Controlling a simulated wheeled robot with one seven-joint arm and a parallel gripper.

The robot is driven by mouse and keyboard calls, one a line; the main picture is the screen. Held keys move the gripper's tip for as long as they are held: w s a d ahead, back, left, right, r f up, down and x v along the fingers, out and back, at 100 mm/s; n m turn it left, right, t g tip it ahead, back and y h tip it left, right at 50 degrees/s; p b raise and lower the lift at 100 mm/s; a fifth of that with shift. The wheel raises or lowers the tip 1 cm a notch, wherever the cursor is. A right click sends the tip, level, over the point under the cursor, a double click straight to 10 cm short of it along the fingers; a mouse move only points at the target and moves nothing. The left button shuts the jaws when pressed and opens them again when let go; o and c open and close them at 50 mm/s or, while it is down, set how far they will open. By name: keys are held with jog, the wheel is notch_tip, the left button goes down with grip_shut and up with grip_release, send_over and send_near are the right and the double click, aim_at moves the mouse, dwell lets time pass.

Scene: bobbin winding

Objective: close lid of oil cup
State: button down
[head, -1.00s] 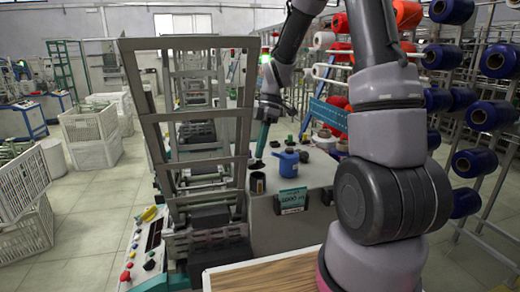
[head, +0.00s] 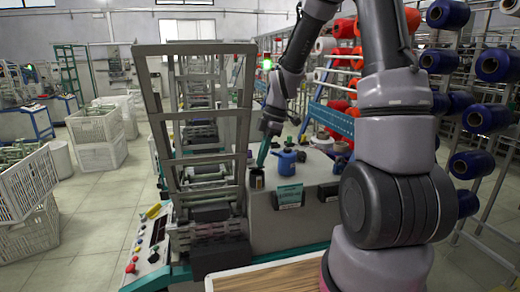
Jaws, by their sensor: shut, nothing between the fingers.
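A small dark cup (head: 257,180), which looks like the oil cup, stands at the left end of the grey machine top in the head view. Its lid is too small to make out, and my fingers partly cover its top. My gripper (head: 261,163) has teal fingers that point down, shut and empty. The fingertips are right at or just above the cup's upper rim; I cannot tell whether they touch it.
A blue oil can (head: 286,160) stands close to the right of my gripper. A grey metal frame (head: 245,115) rises just left of the cup. A small green-labelled box (head: 289,196) is on the machine's front. Blue yarn bobbins (head: 487,118) hang at the right.

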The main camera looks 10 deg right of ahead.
jog(key=shift+s+f, duration=0.5)
jog(key=shift+f, duration=0.25)
jog(key=shift+s+f, duration=0.5)
jog(key=shift+f, duration=0.3)
